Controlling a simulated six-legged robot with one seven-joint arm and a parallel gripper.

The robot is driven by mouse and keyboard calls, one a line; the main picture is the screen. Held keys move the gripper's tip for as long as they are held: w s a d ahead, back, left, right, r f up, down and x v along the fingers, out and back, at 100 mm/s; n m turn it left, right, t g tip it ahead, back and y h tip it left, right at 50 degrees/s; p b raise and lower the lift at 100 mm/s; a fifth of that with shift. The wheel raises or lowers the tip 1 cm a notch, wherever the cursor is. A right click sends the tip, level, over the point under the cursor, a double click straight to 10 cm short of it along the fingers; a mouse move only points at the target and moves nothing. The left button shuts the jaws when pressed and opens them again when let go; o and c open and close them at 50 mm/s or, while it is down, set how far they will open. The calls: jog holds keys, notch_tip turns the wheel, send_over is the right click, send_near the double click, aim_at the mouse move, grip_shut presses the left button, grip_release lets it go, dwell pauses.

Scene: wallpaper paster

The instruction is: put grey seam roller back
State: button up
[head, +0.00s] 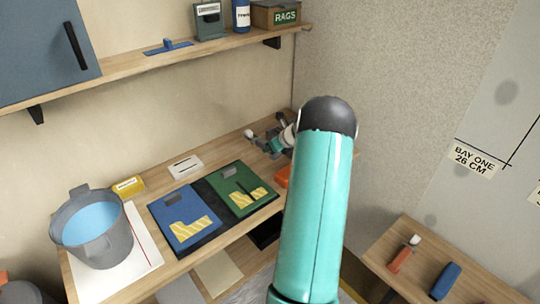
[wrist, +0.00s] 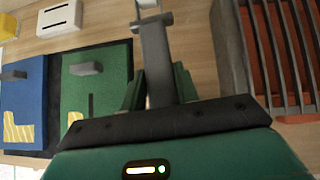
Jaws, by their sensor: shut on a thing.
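My gripper (wrist: 160,88), with green fingers, is shut on the grey seam roller (wrist: 156,50). The roller's grey handle runs out between the fingers toward the top of the wrist view, with a small white piece at its far end. In the head view, my gripper (head: 275,143) is above the back part of the workbench, partly hidden by my teal arm. The white end of the roller (head: 248,133) points left there. The roller appears held above the bench; the exact gap cannot be told.
A blue board (head: 183,208) and green board (head: 230,205) lie on the bench near a grey bucket (head: 105,250), yellow box (head: 128,187) and white block (head: 185,166). An orange slatted tray (wrist: 262,45) is at right. A side table holds an orange-handled roller (head: 401,258) and blue item (head: 446,281).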

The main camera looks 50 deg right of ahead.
jog(key=f, duration=0.1)
jog(key=w+d+f, duration=0.2)
jog(key=shift+f, duration=0.25)
jog(key=shift+w+d+f, duration=0.2)
jog(key=shift+f, duration=0.7)
jog(key=shift+w+d+f, duration=0.15)
jog(key=shift+f, duration=0.75)
jog(key=shift+f, duration=0.15)
jog(key=o, duration=1.1)
jog(key=v, duration=1.3)
jog(key=shift+s+a, duration=0.3)
jog(key=shift+a, duration=0.1)
